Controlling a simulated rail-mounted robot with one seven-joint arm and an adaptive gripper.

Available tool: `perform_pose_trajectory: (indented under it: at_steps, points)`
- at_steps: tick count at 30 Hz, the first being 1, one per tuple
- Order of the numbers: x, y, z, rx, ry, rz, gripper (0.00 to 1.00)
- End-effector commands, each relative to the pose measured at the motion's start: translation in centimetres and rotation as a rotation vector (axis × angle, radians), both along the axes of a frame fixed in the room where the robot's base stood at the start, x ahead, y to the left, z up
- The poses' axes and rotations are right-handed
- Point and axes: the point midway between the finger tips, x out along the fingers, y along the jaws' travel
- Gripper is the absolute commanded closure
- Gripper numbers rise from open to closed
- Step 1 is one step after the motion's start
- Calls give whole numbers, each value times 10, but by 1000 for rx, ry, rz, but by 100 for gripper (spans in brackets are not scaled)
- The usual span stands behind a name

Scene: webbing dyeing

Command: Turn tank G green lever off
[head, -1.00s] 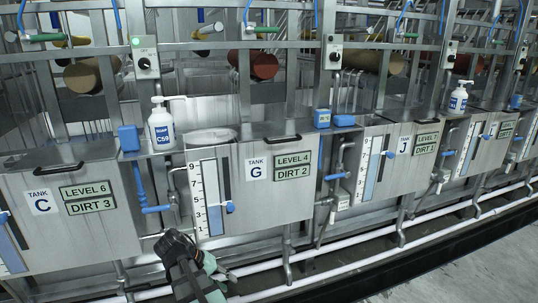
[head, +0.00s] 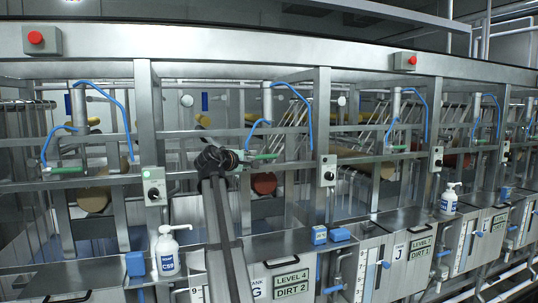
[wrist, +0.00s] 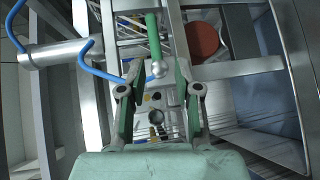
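Tank G (head: 290,268) is at lower centre in the head view, its label (head: 257,288) partly behind my arm. Its green lever (head: 265,156) lies roughly level on the upper frame, with a blue hose rising beside it. My gripper (head: 240,156) is raised at the lever's left end. In the wrist view the green lever (wrist: 153,38) runs down from the top to a metal ball end. My gripper (wrist: 157,76) is open there, with the ball end appearing between its fingertips. I cannot tell whether the fingers touch it.
Other green levers sit left (head: 66,170) and right (head: 399,148) on the same frame. Metal posts and a horizontal rail stand close to my gripper. A control box (head: 327,171) is on the post to the right. A white pump bottle (head: 167,252) stands below left.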

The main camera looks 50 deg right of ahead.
Motion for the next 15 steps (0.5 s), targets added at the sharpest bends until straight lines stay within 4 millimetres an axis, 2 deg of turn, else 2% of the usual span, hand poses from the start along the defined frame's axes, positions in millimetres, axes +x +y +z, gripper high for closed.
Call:
perform_pose_trajectory:
  at_steps: [3,8,15]
  points:
    - [7,0,7,-64,91,52,67]
    - [10,-5,7,-75,130,65,67]
    - [17,-36,5,-72,130,62,67]
